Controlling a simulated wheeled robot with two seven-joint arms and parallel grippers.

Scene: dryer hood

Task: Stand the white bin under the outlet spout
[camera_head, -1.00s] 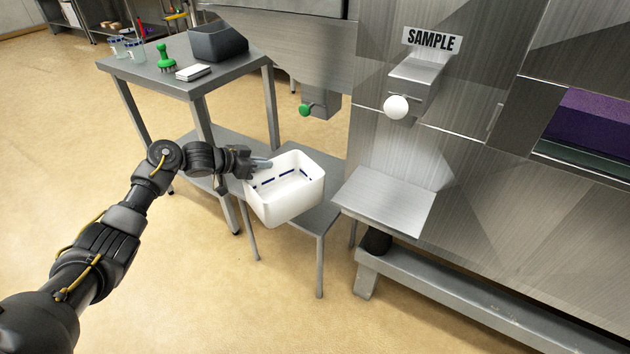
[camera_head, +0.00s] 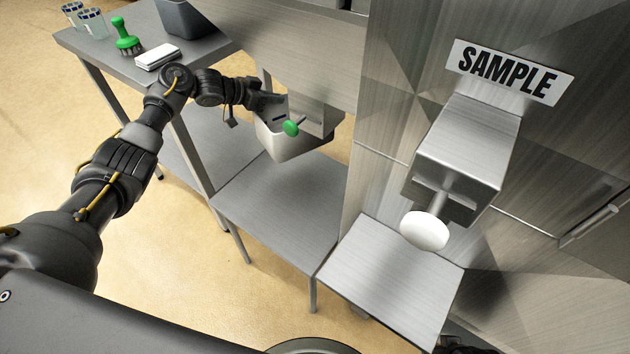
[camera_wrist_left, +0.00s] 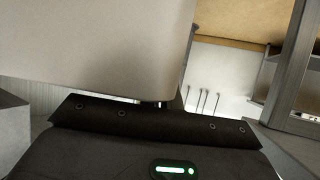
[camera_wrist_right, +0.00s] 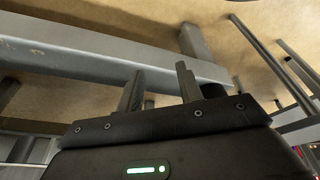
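The white bin (camera_head: 290,145) is in the head view, beneath the grey spout with the green knob (camera_head: 291,128); the spout hides much of it. My left gripper (camera_head: 266,104) is at the bin's near-left rim and appears shut on it. Whether the bin's base touches the low shelf (camera_head: 285,200) is unclear. My right gripper (camera_wrist_right: 160,85) is open and empty, fingers apart, near a grey beam.
A box marked SAMPLE (camera_head: 465,150) with a white knob (camera_head: 424,231) juts out at right, above a bare metal ledge (camera_head: 390,280). The side table (camera_head: 205,50) holds a green brush (camera_head: 126,38), a white block (camera_head: 160,56) and jars. The low shelf's front is clear.

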